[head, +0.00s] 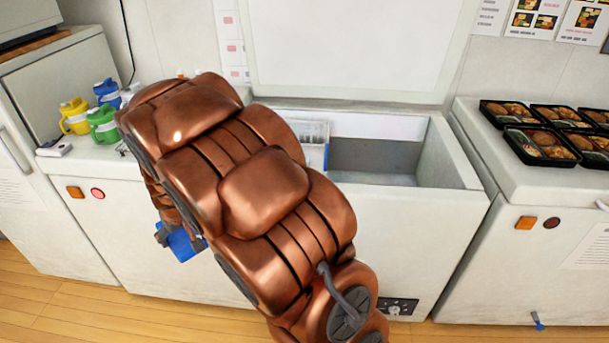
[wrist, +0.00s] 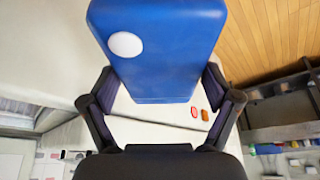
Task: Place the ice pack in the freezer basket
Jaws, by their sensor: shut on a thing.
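The ice pack (wrist: 165,55) is a blue block with a white round spot, held between the fingers of my gripper (wrist: 160,95) in the wrist view. In the head view a part of the blue ice pack (head: 183,243) shows low in front of the white counter, left of my arm. My gripper there (head: 180,236) is mostly hidden behind my copper arm. The freezer is an open white chest (head: 460,160) with its lid up. A white wire basket (head: 312,132) shows partly at its left inside, the rest hidden by my arm.
Yellow, blue and green jugs (head: 103,124) stand on the counter left of the freezer. Several filled bento trays (head: 540,146) sit on the right-hand unit. The right part of the freezer's inside (head: 375,160) looks empty.

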